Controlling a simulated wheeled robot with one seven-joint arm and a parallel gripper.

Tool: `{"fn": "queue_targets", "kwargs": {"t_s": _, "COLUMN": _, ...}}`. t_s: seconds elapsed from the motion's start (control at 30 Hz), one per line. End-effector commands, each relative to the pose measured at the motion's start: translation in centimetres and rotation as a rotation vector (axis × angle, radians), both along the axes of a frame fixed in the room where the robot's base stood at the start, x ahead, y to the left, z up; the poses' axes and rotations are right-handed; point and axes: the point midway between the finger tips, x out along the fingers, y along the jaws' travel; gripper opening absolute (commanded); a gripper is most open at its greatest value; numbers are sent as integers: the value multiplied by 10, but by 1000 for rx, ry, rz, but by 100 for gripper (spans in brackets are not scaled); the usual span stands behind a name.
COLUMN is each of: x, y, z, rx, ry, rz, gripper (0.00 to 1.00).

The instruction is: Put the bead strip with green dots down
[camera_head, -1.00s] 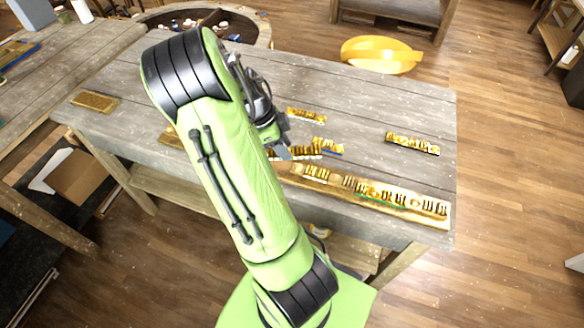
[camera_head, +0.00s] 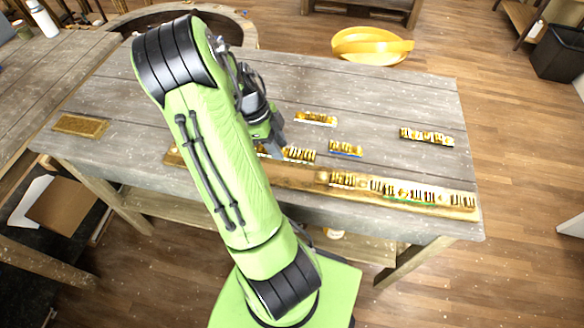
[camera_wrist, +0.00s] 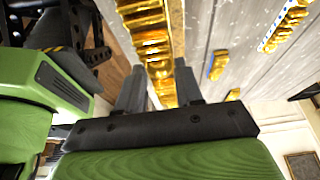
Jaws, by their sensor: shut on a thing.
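A bead strip with a green edge (camera_head: 410,196) lies on the long wooden rail (camera_head: 290,178) along the table's near edge, between other gold strips. My gripper (camera_head: 276,138) is left of it, low over the table near the rail, and partly hidden by my arm. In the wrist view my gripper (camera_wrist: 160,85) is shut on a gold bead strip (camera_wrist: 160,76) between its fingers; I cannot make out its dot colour. A gold strip (camera_head: 298,155) with pale dots shows just beside the fingers in the head view; I cannot tell whether it is the held one.
Loose gold strips lie on the grey table: one behind (camera_head: 315,118), one with a blue edge (camera_head: 345,148), one at right (camera_head: 427,136). A flat gold piece (camera_head: 80,125) lies at the left. A yellow bowl (camera_head: 368,46) stands beyond the table. The table's back is clear.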

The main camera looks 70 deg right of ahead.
Motion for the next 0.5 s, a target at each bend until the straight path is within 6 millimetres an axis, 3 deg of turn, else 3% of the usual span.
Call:
{"fn": "queue_targets", "kwargs": {"t_s": 0.1, "x": -2, "y": 0, "z": -29, "rx": 4, "ry": 5, "rz": -3, "gripper": 1}}
{"fn": "queue_targets", "kwargs": {"t_s": 0.4, "x": -2, "y": 0, "z": -76, "rx": 3, "ry": 5, "rz": -2, "gripper": 1}}
{"fn": "queue_targets", "kwargs": {"t_s": 0.5, "x": -1, "y": 0, "z": -81, "rx": 0, "ry": 0, "rz": -1, "gripper": 1}}
